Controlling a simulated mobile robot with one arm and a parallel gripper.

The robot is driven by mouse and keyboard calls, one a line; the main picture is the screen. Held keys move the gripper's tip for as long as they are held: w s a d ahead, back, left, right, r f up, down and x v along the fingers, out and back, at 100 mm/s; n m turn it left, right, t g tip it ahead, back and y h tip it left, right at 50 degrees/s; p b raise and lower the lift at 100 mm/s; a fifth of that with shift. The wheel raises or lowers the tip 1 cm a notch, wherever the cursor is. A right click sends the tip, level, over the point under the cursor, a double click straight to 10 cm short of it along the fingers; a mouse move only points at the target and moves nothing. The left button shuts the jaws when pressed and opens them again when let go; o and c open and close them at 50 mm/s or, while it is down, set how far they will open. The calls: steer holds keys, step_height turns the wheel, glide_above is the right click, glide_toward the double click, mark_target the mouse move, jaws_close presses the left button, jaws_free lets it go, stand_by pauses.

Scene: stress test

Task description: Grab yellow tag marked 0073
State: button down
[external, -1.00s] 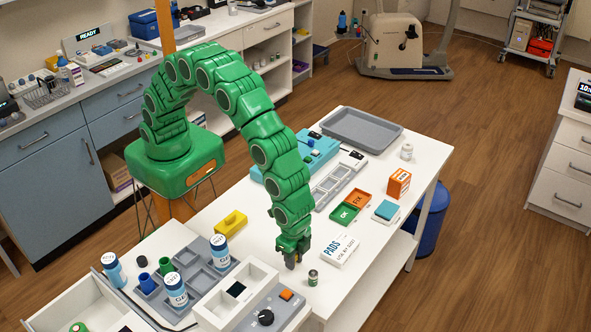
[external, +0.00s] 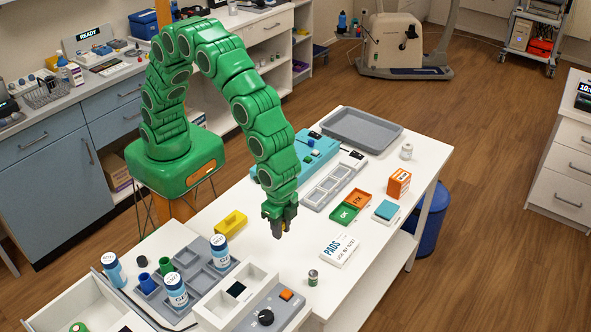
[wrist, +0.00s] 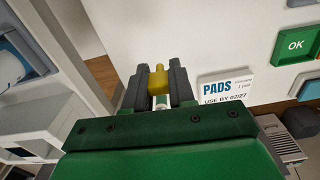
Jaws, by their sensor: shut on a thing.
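My gripper (external: 279,228) is raised above the white table, left of the pads box. In the external view the held tag is mostly hidden by the fingers.
The pads box (external: 341,250) lies to the right. A yellow holder (external: 231,223) and a grey tray with bottles (external: 197,262) are to the left.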

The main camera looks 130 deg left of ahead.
steer(key=s+a+r, duration=0.1)
steer(key=s+r, duration=0.3)
steer(key=s, duration=0.5)
steer(key=shift+a, duration=0.15)
